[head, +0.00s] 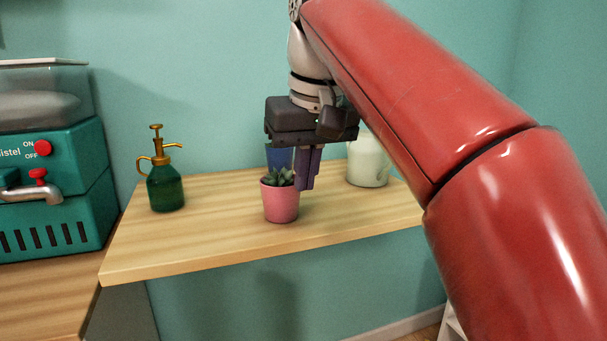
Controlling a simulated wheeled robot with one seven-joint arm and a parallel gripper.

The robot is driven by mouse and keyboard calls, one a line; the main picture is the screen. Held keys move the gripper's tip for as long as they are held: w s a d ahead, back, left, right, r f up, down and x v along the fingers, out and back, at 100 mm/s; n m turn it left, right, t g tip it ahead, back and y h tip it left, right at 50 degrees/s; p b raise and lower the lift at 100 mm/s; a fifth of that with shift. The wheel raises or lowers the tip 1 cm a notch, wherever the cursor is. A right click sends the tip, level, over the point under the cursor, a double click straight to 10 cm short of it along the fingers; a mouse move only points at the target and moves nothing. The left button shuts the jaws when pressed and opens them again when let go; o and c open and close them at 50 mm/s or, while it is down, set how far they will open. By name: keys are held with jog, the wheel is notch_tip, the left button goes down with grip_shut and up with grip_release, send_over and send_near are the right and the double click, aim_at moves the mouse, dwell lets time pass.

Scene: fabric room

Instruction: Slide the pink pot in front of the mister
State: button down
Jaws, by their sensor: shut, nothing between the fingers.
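The pink pot (281,204) holds a green succulent and stands upright near the middle of the wooden shelf (190,246). The green mister (165,188) with brass pump and handle stands on the shelf to the left, clearly apart from the pot. My gripper (307,186) points down with its purple fingers shut and empty. The fingers are just right of the pink pot, at about the height of its upper part. I cannot tell whether they touch it.
A blue pot (279,157) stands behind the pink one, partly hidden by my gripper. A pale jar (369,163) stands at the right, partly behind my arm. A teal machine (50,190) with a tap is at the far left. The shelf between mister and pink pot is clear.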

aim_at(281, 199)
jog(key=b+x, duration=0.2)
jog(key=x, duration=0.5)
jog(key=shift+w+f, duration=0.15)
jog(key=shift+f, duration=0.1)
jog(key=shift+w+a+r+p, duration=0.15)
jog(key=shift+w+a+p, duration=0.1)
jog(key=shift+w, duration=0.35)
jog(key=shift+w+a+r+p, duration=0.1)
jog(key=shift+w+a+p, duration=0.1)
jog(key=shift+w, duration=0.45)
jog(key=shift+w+a, duration=0.15)
jog(key=shift+w, duration=0.35)
